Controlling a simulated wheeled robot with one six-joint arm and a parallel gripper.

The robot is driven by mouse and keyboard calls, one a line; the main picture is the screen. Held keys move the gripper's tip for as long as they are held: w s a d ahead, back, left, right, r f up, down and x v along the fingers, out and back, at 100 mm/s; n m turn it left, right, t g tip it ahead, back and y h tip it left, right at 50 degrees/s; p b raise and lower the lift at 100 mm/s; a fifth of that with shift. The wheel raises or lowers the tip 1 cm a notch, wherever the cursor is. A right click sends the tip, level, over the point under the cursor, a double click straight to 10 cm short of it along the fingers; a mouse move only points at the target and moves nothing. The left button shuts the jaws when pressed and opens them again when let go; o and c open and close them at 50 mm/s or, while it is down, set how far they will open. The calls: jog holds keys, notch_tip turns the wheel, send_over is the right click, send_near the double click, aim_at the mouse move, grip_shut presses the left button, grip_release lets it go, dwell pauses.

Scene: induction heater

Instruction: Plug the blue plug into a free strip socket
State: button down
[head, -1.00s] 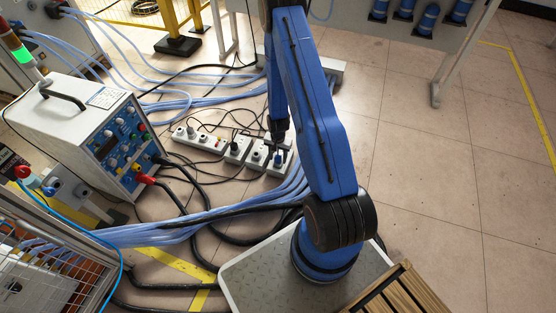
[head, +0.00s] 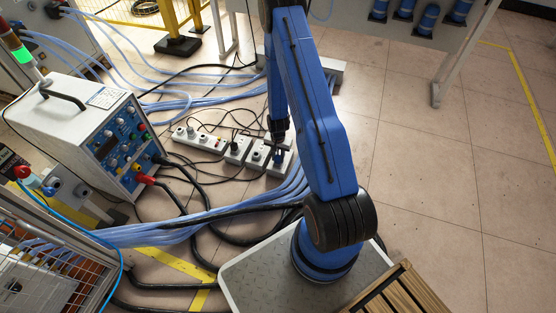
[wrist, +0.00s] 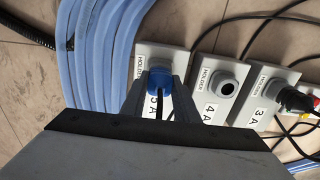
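The blue plug (wrist: 159,79) sits at the holder marked 5A (wrist: 146,54) in the wrist view, with its black cable running toward my gripper. My gripper (wrist: 160,97) has one grey finger on each side of the plug. Whether the fingers press on it or leave a small gap cannot be told. In the head view my gripper (head: 278,143) points down at the right end of the row of holders, and the plug is a small blue spot (head: 278,161).
Blue hoses (head: 262,201) run close to the holders. A white heater unit (head: 85,125) stands left. Open floor lies right.

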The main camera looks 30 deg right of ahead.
jog(key=shift+r, duration=3)
jog(key=shift+w, duration=0.1)
